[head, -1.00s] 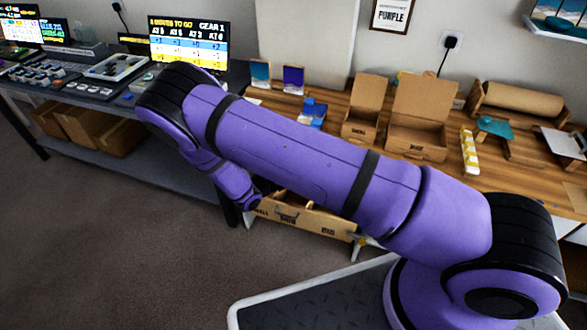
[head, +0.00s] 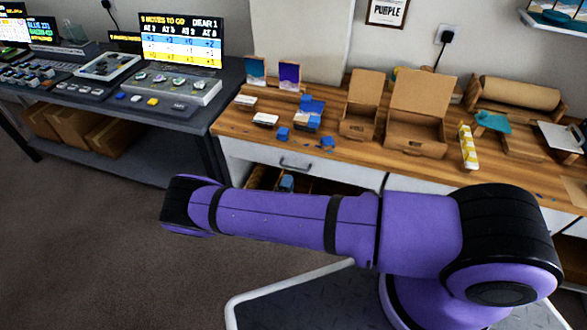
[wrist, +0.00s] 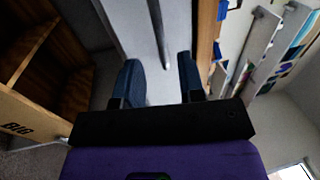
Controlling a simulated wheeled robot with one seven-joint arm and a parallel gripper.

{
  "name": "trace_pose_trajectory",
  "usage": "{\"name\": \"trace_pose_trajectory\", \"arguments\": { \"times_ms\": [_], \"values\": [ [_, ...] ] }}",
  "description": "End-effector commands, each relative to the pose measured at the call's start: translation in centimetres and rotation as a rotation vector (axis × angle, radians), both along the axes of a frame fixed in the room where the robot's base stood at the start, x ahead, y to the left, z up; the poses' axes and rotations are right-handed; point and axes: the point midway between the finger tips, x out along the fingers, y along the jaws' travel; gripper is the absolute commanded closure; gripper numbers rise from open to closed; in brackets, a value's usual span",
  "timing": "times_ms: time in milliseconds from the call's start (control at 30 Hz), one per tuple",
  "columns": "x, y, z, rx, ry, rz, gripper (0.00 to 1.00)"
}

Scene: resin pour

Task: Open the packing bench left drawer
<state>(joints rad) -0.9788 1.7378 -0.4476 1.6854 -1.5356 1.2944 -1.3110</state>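The packing bench (head: 350,157) stands along the wall with a wooden top. Its left drawer has a white front (head: 245,152) and a dark bar handle (head: 296,165); the drawer looks closed. In the wrist view the drawer front (wrist: 125,25) fills the upper middle, and the handle (wrist: 158,35) runs down toward the gap between my fingers. My gripper (wrist: 158,72) is open and empty. One finger is on each side of the handle's line; I cannot tell how close the bar is. In the head view my arm largely hides the gripper.
A wooden divided box (wrist: 30,60) labelled "BIG" lies below the drawer, partly behind my arm in the head view. Open cardboard boxes (head: 415,135) and small blue items (head: 312,105) stand on the bench. A dark table (head: 190,115) with consoles adjoins on the left.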

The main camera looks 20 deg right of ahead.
Motion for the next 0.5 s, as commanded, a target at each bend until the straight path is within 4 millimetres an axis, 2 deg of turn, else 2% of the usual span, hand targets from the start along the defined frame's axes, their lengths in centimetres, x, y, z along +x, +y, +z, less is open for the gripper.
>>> {"name": "trace_pose_trajectory", "arguments": {
  "times_ms": [200,500],
  "values": [
    [3.1,-2.3,0.7,0.001,-0.002,-0.003,0.64],
    [5.3,-3.9,1.2,0.002,-0.001,-0.001,0.64]
  ]
}}
